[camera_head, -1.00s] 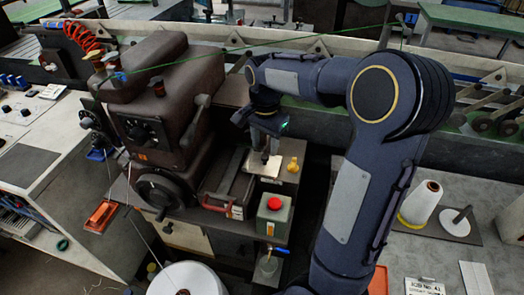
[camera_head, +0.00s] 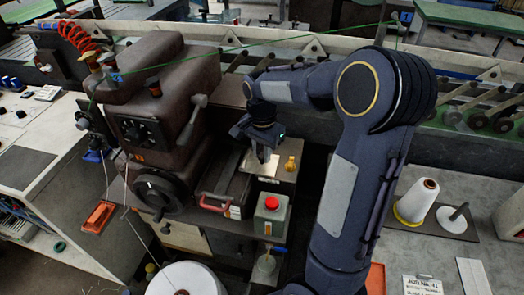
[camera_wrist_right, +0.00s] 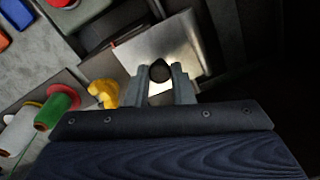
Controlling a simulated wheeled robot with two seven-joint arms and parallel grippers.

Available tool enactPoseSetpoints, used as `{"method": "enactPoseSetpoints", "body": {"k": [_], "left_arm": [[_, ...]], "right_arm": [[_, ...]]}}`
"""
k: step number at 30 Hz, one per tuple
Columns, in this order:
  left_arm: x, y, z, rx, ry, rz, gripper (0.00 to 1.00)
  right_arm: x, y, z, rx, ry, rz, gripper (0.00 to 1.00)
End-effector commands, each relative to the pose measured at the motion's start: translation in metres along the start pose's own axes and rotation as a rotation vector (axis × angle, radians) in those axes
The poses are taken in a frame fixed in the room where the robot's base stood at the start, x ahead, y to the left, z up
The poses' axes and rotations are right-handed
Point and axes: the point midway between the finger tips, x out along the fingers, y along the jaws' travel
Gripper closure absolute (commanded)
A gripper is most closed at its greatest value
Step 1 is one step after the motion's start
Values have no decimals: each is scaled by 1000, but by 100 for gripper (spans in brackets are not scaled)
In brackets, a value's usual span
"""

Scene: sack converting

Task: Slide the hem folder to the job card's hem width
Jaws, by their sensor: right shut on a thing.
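The bright metal plate of what looks like the hem folder (camera_head: 271,171) lies on the bench right of the brown sewing machine head. It also fills the middle of the right wrist view (camera_wrist_right: 181,42). My right gripper (camera_head: 266,157) reaches down over this plate. In the right wrist view its fingers (camera_wrist_right: 160,80) are shut on a small black knob (camera_wrist_right: 159,70) above the plate. The fingers and arm hide part of the plate. The job card (camera_head: 424,286) lies at the bottom right of the head view, cut off by the edge, its text too small to read. My left gripper is not in view.
A white thread cone (camera_head: 416,203) stands on the right table.

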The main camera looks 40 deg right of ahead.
Motion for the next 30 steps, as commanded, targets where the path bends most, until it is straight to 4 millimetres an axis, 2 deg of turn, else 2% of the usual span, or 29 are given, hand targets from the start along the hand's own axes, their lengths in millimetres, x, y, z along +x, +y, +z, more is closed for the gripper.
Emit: {"method": "enactPoseSetpoints", "body": {"k": [8, 14, 15, 19, 27, 30], "left_arm": [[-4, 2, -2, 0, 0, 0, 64], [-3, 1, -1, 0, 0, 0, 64], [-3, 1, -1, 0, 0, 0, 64], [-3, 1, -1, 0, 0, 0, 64], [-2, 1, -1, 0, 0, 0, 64], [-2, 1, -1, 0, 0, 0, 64]], "right_arm": [[-1, -10, 4, -2, 0, -1, 100], [-1, -10, 4, 0, 0, -2, 100], [-1, -10, 4, 0, 0, -2, 75], [-1, -10, 4, 0, 0, -1, 58], [-1, -10, 4, 0, 0, -1, 57], [-6, -10, 4, 0, 1, -2, 57]]}}
